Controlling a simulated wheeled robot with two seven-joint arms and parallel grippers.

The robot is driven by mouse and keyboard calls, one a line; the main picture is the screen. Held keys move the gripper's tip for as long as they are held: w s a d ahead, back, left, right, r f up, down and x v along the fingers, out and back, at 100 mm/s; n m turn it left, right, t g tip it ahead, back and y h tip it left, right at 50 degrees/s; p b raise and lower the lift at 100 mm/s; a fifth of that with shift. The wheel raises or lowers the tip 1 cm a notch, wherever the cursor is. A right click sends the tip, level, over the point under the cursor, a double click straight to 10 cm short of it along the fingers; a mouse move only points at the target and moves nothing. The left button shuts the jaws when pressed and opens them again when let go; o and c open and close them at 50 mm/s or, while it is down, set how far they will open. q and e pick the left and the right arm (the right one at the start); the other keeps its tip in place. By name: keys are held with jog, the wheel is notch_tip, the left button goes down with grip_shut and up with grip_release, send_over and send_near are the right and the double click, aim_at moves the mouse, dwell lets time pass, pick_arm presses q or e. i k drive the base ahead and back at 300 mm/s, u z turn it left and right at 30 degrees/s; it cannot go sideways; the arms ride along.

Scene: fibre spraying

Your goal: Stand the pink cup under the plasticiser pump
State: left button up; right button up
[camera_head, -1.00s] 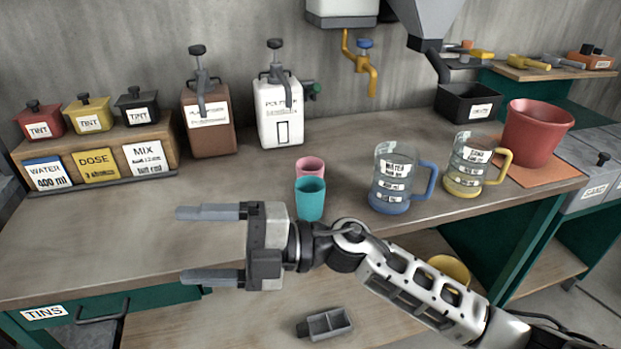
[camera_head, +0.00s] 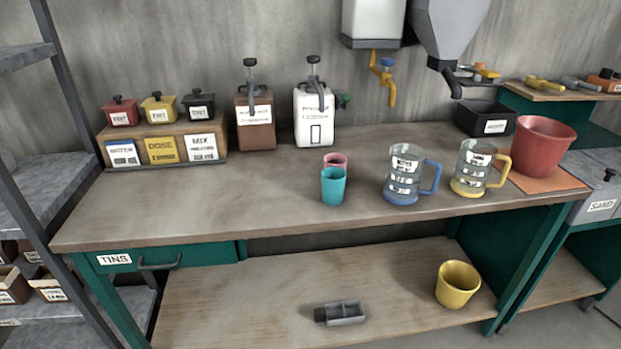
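The pink cup (camera_head: 336,160) stands on the workbench, partly hidden behind a teal cup (camera_head: 333,186). Two pump bottles stand at the back of the bench: a brown one (camera_head: 256,121) and a white one (camera_head: 314,117), each with a dark pump head and a down-turned spout. Their labels are too blurred to read for sure, so I cannot tell which is the plasticiser pump. Neither of my grippers shows in the view now.
A blue-handled jug (camera_head: 402,176) and a yellow-handled jug (camera_head: 470,170) stand right of the cups. A red bucket (camera_head: 541,150) sits on an orange mat. Tint tins on a wooden rack (camera_head: 215,130) stand at the left. The bench's left front (camera_head: 190,206) is clear.

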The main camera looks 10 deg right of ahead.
aim_at(258, 168)
jog(key=u, duration=1)
jog(key=i, duration=0.95)
jog(key=z, duration=1.2)
